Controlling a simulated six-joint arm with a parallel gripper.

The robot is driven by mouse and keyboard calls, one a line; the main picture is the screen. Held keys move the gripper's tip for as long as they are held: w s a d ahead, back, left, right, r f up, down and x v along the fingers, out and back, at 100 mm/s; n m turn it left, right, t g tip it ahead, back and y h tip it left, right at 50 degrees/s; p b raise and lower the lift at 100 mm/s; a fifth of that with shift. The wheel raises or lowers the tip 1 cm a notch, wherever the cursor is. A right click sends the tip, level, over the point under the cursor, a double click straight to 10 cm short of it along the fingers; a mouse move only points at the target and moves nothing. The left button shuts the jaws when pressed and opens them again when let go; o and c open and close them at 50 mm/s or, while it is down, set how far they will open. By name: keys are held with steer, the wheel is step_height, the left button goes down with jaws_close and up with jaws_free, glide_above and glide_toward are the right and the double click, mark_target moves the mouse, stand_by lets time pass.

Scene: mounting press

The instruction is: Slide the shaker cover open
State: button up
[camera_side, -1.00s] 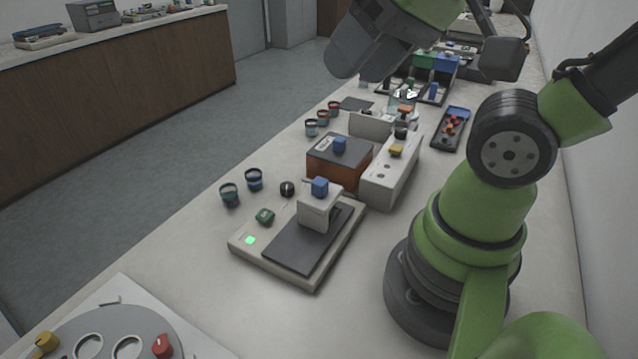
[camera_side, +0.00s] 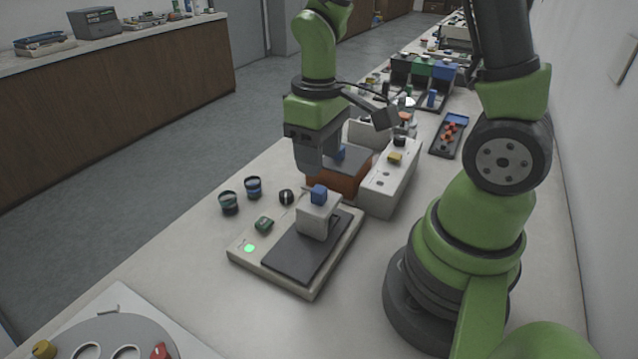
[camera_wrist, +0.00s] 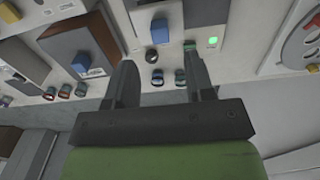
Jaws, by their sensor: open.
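An orange-brown box (camera_side: 337,186) with a dark grey flat cover (camera_side: 352,167) and a blue knob (camera_side: 340,152) stands at mid-bench against a white unit. In the wrist view, the dark cover (camera_wrist: 85,35) and its blue knob (camera_wrist: 80,63) lie left of my fingers. I cannot tell for sure that this is the shaker. My gripper (camera_side: 312,170) is above the front left of this box and hides part of it. In the wrist view, my gripper (camera_wrist: 160,65) has its two fingers spread with nothing held between them.
The white unit (camera_side: 385,185) has a yellow button. In front, a low base (camera_side: 250,262) with a green light carries a dark plate and a grey block (camera_side: 316,220) with a blue knob. Small jars (camera_side: 253,187) stand at left.

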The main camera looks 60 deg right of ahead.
mark_target(319, 189)
steer(key=shift+f, duration=3.2)
jaws_close()
